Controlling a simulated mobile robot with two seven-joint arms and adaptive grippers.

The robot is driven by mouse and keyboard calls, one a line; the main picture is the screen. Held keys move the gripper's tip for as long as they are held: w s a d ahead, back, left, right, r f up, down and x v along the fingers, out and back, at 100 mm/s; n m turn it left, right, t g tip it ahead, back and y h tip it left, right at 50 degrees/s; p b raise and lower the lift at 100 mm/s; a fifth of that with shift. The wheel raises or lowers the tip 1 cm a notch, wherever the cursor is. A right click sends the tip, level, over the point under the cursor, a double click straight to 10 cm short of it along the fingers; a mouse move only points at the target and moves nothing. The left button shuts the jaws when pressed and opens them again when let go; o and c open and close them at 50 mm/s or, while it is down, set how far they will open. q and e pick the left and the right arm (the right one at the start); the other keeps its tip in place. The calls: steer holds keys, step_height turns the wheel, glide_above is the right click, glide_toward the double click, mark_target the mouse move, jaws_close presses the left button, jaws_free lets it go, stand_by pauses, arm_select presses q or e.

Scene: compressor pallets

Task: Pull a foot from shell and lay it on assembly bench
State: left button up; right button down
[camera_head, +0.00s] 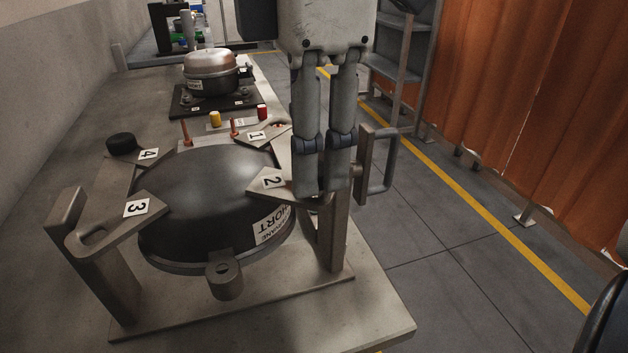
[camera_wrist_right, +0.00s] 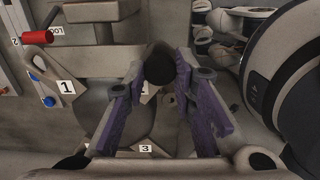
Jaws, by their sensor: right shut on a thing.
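The shell (camera_head: 205,195) is a dark dome on a metal stand on the assembly bench (camera_head: 385,315), with bracket arms numbered 1 to 4. A black foot (camera_head: 120,143) sits at arm 4. The slotted end of arm 3 (camera_head: 95,238) is bare. My right gripper (camera_head: 322,190) points down at the end of arm 2 (camera_head: 265,183). In the right wrist view its purple-padded fingers (camera_wrist_right: 161,70) are shut on another black foot (camera_wrist_right: 160,66). The head view hides this foot behind the fingers, so I cannot tell whether it is still seated. My left gripper is out of view.
A second compressor (camera_head: 210,75) stands on a dark plate farther back. Yellow (camera_head: 214,119) and red (camera_head: 262,112) cylinders and copper-coloured pins are behind the shell. A grey handle (camera_head: 380,160) stands close right of my gripper. The bench's front right corner is clear.

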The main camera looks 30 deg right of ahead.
steer(key=shift+r, duration=2.5)
